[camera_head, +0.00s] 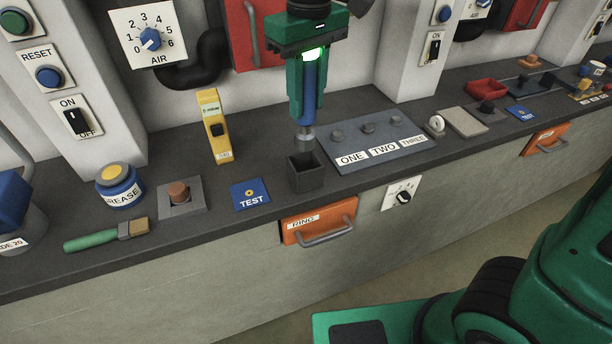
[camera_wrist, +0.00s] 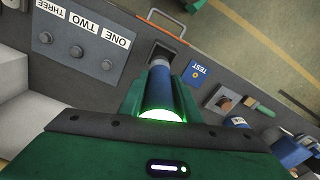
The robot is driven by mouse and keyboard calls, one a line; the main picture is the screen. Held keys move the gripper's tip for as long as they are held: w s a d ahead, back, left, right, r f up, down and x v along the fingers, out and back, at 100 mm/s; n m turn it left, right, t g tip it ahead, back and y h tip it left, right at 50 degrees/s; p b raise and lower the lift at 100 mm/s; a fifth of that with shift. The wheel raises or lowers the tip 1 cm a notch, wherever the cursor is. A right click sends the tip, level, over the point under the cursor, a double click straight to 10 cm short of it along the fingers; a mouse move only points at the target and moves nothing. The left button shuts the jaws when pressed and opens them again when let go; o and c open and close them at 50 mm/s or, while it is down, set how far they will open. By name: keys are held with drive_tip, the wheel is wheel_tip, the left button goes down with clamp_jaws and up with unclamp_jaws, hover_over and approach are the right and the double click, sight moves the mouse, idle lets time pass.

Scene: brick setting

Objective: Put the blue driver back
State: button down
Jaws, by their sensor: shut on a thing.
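My green gripper (camera_head: 308,95) is shut on the blue driver (camera_head: 309,90) and holds it upright, grey tip down. The tip is over a small dark open-topped square holder (camera_head: 306,176) on the bench. In the head view the tip is at or just above the holder's rear rim; I cannot tell whether it is inside. In the wrist view the driver (camera_wrist: 159,88) stands between the green fingers, and its tip overlaps the dark holder (camera_wrist: 163,52).
A grey panel (camera_head: 401,128) labelled ONE, TWO, THREE lies right of the holder. A blue TEST plate (camera_head: 250,194) lies left, a yellow meter (camera_head: 213,126) behind left. An orange RING drawer (camera_head: 320,219) is below the bench edge.

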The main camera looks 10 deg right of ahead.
sight(306, 141)
drive_tip(key=shift+a+f, duration=0.1)
drive_tip(key=shift+f, duration=4.85)
drive_tip(key=c, duration=1.3)
unclamp_jaws()
drive_tip(key=shift+f, duration=0.1)
drive_tip(key=shift+c, duration=0.2)
drive_tip(key=r, duration=1.2)
drive_tip(key=shift+s+r, duration=0.1)
drive_tip(key=shift+s, duration=0.1)
